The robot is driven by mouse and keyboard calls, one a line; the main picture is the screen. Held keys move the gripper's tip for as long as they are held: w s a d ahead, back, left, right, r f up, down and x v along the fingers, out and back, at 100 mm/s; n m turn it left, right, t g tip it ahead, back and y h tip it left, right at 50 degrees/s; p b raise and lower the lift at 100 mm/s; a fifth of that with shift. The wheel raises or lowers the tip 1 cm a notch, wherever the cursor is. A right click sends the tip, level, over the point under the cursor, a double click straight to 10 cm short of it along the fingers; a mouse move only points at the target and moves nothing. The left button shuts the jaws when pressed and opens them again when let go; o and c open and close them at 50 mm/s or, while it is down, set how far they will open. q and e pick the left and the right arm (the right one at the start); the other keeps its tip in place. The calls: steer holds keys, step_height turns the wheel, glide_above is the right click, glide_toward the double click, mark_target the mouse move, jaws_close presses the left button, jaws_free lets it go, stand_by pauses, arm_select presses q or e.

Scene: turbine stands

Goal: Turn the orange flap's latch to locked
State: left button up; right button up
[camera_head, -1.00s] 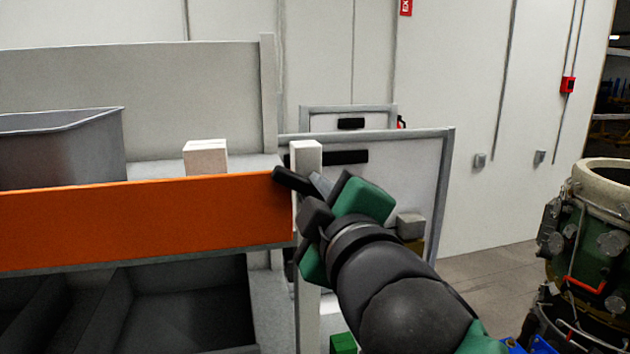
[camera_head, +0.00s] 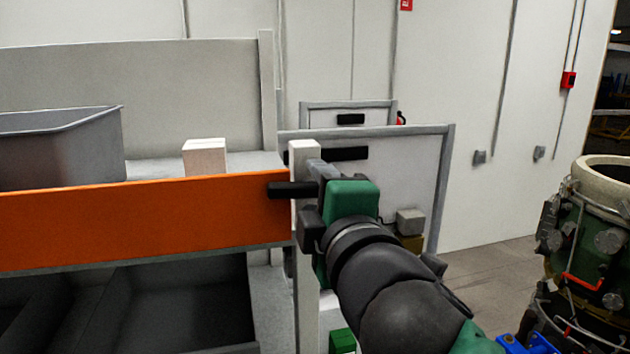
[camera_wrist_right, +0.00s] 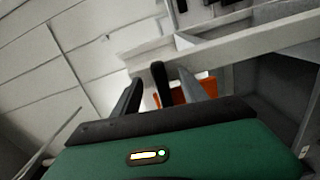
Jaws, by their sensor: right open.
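The orange flap (camera_head: 140,222) spans the front of the grey stand in the head view. Its black latch (camera_head: 291,190) lies level across the flap's right end and the pale upright post. My right gripper (camera_head: 314,188) is at the post, at the latch's right end, with its jaws open. In the right wrist view the black latch (camera_wrist_right: 160,84) shows between my two fingers, with the orange flap (camera_wrist_right: 182,95) beyond. Whether the fingers touch the latch cannot be told. My left gripper is not seen.
A pale box (camera_head: 205,157) and a grey bin (camera_head: 60,145) stand on the shelf behind the flap. A grey-framed white panel (camera_head: 405,185) is behind my right arm. A green and black machine (camera_head: 595,250) stands at the right. Floor between is clear.

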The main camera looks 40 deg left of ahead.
steer(key=v, duration=0.5)
steer(key=shift+d, duration=0.1)
stand_by(0.3)
steer(key=shift+w+f, duration=0.1)
